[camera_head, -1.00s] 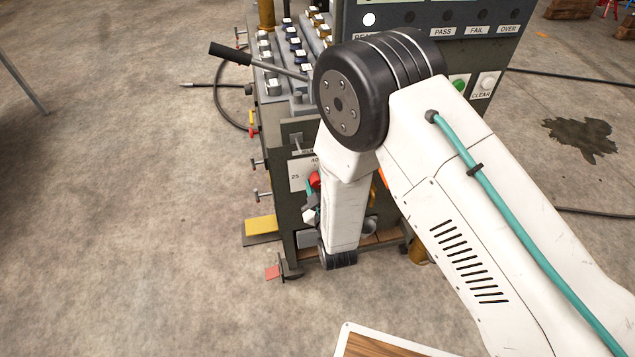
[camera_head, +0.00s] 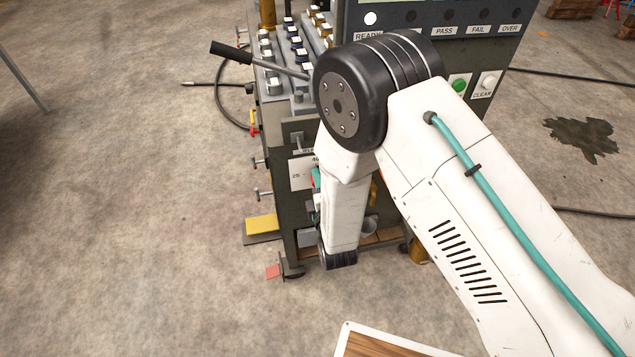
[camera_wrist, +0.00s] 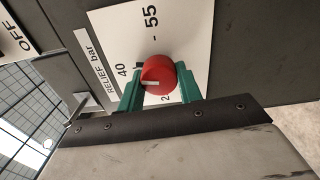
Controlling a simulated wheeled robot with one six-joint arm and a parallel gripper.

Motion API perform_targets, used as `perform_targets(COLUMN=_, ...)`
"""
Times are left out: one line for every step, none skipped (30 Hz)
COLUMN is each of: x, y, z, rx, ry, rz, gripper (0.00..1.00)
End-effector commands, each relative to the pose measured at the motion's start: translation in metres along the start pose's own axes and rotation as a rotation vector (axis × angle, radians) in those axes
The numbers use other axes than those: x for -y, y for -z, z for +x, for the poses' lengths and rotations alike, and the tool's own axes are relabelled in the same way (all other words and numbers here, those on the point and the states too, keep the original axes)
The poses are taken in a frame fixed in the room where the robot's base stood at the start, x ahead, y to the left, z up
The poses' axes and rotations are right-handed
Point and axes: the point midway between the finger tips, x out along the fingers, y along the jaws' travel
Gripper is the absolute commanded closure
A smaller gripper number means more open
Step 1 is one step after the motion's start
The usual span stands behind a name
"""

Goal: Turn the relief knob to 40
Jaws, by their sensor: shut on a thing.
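The red relief knob (camera_wrist: 158,70) sits on a white scale plate (camera_wrist: 112,35) marked 25, 40 and 55, with the words RELIEF bar. My gripper (camera_wrist: 160,74) has its two green fingers on either side of the knob, shut on it. The knob's white pointer line faces left in the wrist view, toward the 40 side. Its exact alignment with the 40 tick is hard to tell beside the finger. The 25 is partly hidden. In the head view the plate (camera_head: 300,173) shows on the cabinet's front, with the knob mostly hidden by my gripper.
The grey cabinet (camera_head: 292,215) carries a black-handled lever (camera_head: 232,53), T-handles (camera_head: 262,194) on its left side, and a yellow pedal (camera_head: 261,224) low down. In the wrist view a metal bracket (camera_wrist: 58,76) stands left of the plate near an OFF label.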

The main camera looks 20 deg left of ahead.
Motion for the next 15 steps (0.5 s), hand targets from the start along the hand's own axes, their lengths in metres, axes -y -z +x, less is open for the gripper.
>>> perform_targets(x=0.0005, y=0.0000, z=-0.0002, rx=0.000, ry=0.001, rz=-0.028, gripper=0.88)
perform_targets(x=0.0006, y=0.0000, z=-0.0002, rx=0.000, ry=0.001, rz=-0.047, gripper=0.88)
perform_targets(x=0.0007, y=0.0000, z=-0.0002, rx=0.000, ry=0.001, rz=-0.068, gripper=0.88)
perform_targets(x=0.0008, y=0.0000, z=-0.0002, rx=0.000, ry=0.001, rz=-0.084, gripper=0.88)
perform_targets(x=0.0009, y=0.0000, z=-0.0002, rx=0.000, ry=0.001, rz=-0.097, gripper=0.88)
perform_targets(x=0.0010, y=-0.0001, z=-0.0002, rx=0.000, ry=0.001, rz=-0.115, gripper=0.88)
perform_targets(x=0.0010, y=0.0000, z=-0.0002, rx=0.000, ry=0.001, rz=-0.126, gripper=0.88)
perform_targets(x=0.0011, y=-0.0001, z=-0.0002, rx=0.000, ry=0.001, rz=-0.137, gripper=0.88)
perform_targets(x=0.0011, y=0.0000, z=-0.0002, rx=0.000, ry=0.001, rz=-0.149, gripper=0.88)
perform_targets(x=0.0012, y=-0.0001, z=-0.0003, rx=0.000, ry=0.001, rz=-0.157, gripper=0.88)
perform_targets(x=0.0012, y=-0.0001, z=-0.0003, rx=0.000, ry=0.001, rz=-0.165, gripper=0.88)
perform_targets(x=0.0013, y=-0.0001, z=-0.0003, rx=0.000, ry=0.001, rz=-0.172, gripper=0.88)
perform_targets(x=0.0013, y=-0.0001, z=-0.0003, rx=0.000, ry=0.001, rz=-0.177, gripper=0.88)
perform_targets(x=0.0013, y=-0.0001, z=-0.0003, rx=0.000, ry=0.001, rz=-0.181, gripper=0.88)
perform_targets(x=0.0014, y=-0.0001, z=-0.0003, rx=0.000, ry=0.001, rz=-0.185, gripper=0.88)
